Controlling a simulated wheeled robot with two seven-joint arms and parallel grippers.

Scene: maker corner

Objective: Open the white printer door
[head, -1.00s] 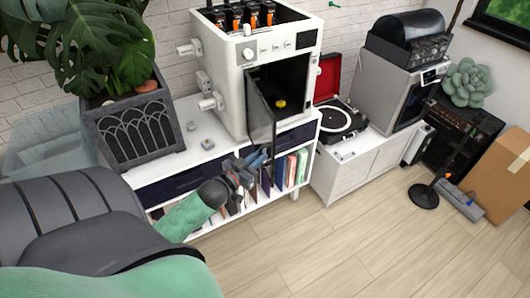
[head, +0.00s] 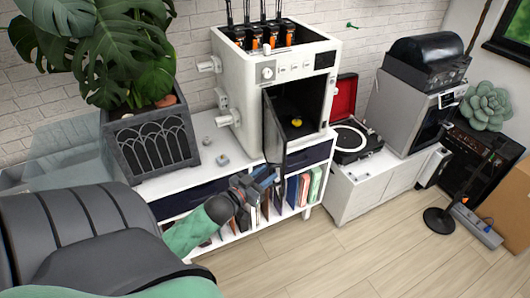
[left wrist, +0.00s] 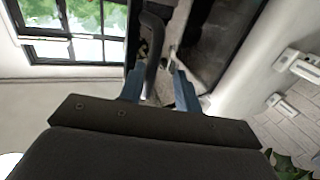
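The white printer (head: 243,105) stands on a white shelf unit in the head view. Its dark, see-through door (head: 275,135) stands swung outward, seen nearly edge-on, so the chamber shows with a yellow piece (head: 296,122) inside. My left gripper (head: 268,177) is just in front of the door's lower part. In the left wrist view its two blue fingers (left wrist: 158,88) are apart, with a dark curved bar (left wrist: 153,45) just beyond and between them. Whether the fingers touch the door is unclear. My right gripper is not in view.
A potted plant (head: 151,141) stands left of the printer on the shelf unit (head: 187,173). Books (head: 303,190) fill its lower shelf. A record player (head: 352,140) sits on a low cabinet at right. The wooden floor (head: 330,250) in front is clear.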

